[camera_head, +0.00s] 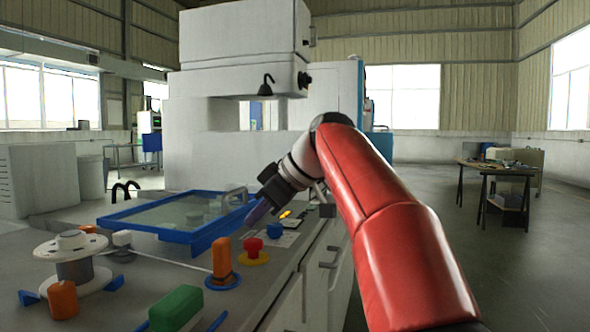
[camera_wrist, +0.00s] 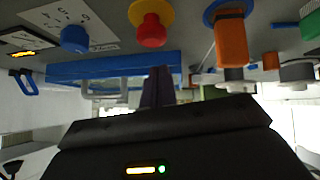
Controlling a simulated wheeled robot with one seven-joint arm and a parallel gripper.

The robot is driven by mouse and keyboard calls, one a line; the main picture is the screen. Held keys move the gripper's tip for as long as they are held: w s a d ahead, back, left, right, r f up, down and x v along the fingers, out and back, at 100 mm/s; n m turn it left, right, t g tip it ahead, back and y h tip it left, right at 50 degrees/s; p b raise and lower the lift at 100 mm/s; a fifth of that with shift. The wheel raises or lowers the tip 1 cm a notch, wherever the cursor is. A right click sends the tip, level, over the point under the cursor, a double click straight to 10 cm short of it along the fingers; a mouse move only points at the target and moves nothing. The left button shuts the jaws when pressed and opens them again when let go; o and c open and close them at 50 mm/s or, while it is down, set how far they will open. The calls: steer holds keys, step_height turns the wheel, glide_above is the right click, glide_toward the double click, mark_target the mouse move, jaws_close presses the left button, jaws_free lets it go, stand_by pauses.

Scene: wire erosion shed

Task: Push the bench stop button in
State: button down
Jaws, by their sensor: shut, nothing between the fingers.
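The stop button, a red mushroom head (camera_head: 252,244) on a yellow collar (camera_head: 257,258), stands on the bench top near its right edge. In the wrist view the red head (camera_wrist: 151,31) shows upside down at the top, apart from the fingers. My gripper (camera_head: 254,217) is shut and empty, in the air above the button and behind it, with its dark purple fingers pointing down and left. The closed fingers also show in the wrist view (camera_wrist: 157,86). I cannot tell how deep the button is pressed.
A blue knob (camera_head: 274,230) is close behind the button, by a labelled panel. An orange cylinder (camera_head: 222,260) on a blue base stands left of it. A blue-framed tray (camera_head: 180,236) lies further left. A white spool (camera_head: 75,262) and green block (camera_head: 176,308) stand nearer.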

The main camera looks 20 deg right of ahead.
steer(key=v, duration=1)
steer(key=shift+r+b, duration=0.45)
steer(key=shift+d, duration=0.1)
